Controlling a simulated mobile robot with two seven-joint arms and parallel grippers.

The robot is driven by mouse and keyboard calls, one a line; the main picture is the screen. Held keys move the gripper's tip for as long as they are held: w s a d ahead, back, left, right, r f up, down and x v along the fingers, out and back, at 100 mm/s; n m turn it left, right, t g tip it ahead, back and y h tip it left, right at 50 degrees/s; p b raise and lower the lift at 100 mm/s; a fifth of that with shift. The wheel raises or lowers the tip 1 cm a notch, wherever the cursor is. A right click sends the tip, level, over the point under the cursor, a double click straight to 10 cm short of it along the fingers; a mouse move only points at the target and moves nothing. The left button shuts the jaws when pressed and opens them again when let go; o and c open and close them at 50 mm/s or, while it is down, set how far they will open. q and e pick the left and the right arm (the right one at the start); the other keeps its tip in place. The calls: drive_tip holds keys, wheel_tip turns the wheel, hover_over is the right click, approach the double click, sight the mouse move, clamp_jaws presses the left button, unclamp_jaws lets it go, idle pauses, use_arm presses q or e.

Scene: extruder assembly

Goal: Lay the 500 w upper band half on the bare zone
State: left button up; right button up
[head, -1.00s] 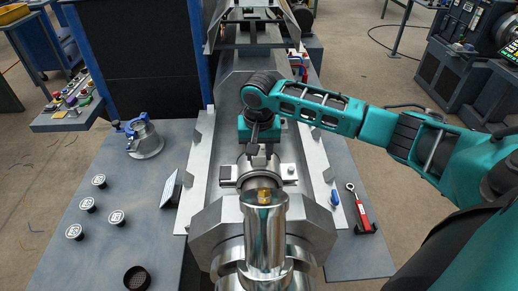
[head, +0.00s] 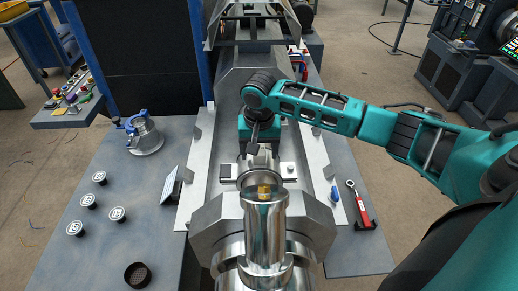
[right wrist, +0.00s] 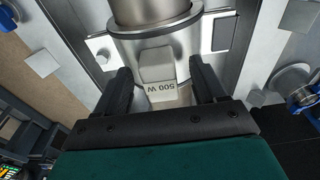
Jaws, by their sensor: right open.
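The upper band half (right wrist: 158,66), a pale metal piece with a raised block marked "500 W", lies over the barrel in the right wrist view. Its block sits between the two dark fingers of my right gripper (right wrist: 160,72), which is open with visible gaps on both sides. In the head view my right gripper (head: 262,150) points down over the barrel behind the shiny upright cylinder. The band's curved part is mostly hidden there by the fingers and cylinder. My left gripper is not in view.
The shiny upright cylinder (head: 265,235) stands close in front of the gripper. A red-handled wrench (head: 361,208) lies on the right.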

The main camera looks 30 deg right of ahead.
wheel_tip(320, 180, up, 13)
drive_tip(key=s, duration=0.1)
drive_tip(key=shift+s+a, duration=0.2)
drive_tip(key=shift+a, duration=0.25)
drive_tip(key=shift+f, duration=0.1)
